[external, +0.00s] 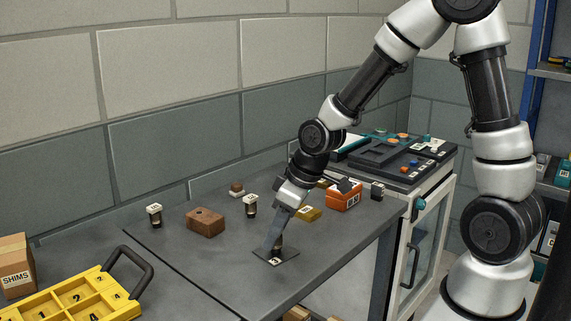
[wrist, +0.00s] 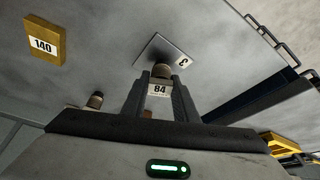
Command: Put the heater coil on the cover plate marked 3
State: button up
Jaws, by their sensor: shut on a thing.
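The held piece, which I take for the heater coil (wrist: 162,72), has a brownish cylinder and a pale block labelled 84. My gripper (wrist: 160,98) is shut on it, with one finger on each side of the label. The cover plate marked 3 (wrist: 150,50) is a thin dark square just beyond the cylinder's end. In the external view the plate (external: 286,255) lies on the grey table, and my gripper (external: 275,243) points down over it, slightly tilted. The fingers mostly hide the coil there. I cannot tell whether it touches the plate.
Two similar pale-topped pieces (external: 154,214) (external: 250,206) stand behind, near a brown block (external: 205,223). A gold block labelled 140 (wrist: 42,42) and an orange box (external: 343,197) are nearby. A yellow compartment tray (external: 125,309) and SHIMS box (external: 14,279) stand left. The table's front is clear.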

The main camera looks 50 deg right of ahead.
jog(key=shift+r, duration=0.1)
jog(key=shift+f, duration=0.2)
jog(key=o, duration=1.1)
jog(key=shift+o, duration=0.2)
jog(key=shift+r, duration=0.55)
jog(key=p+v, duration=0.2)
jog(key=v, duration=0.9)
jog(key=shift+s+p, duration=0.3)
jog(key=shift+p, duration=0.1)
jog(key=shift+d+r, duration=0.1)
